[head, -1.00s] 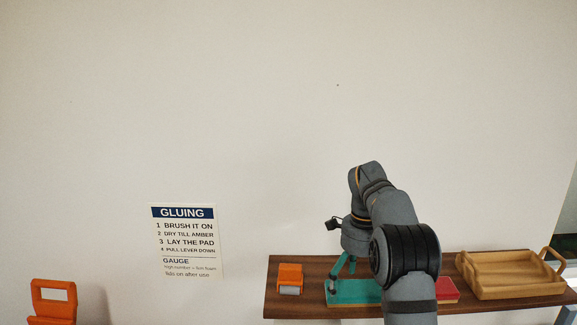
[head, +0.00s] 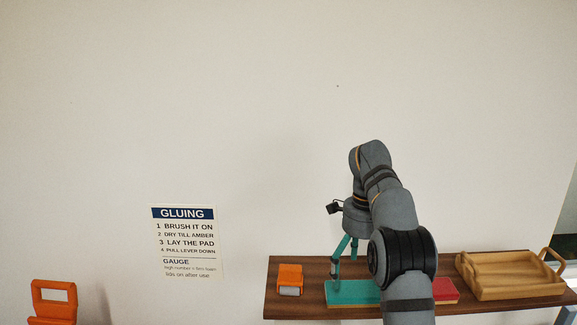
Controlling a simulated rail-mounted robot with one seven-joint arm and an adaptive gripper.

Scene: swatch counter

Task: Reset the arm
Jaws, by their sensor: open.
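My gripper (head: 344,268) hangs from my raised grey arm, pointing down above the wooden shelf at the right. Its teal fingers are apart, with nothing seen between them. The fingertips show in front of or just above the left part of a teal block (head: 350,292) on the shelf; I cannot tell the exact gap. My arm hides the right part of the teal block and the left part of a red block (head: 445,290).
The brown shelf (head: 320,309) also holds an orange item with a pale front (head: 290,279) and a wooden tray (head: 510,276) with handles. A gluing sign (head: 187,240) is on the wall. An orange handled object (head: 53,303) stands at lower left. The air above is clear.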

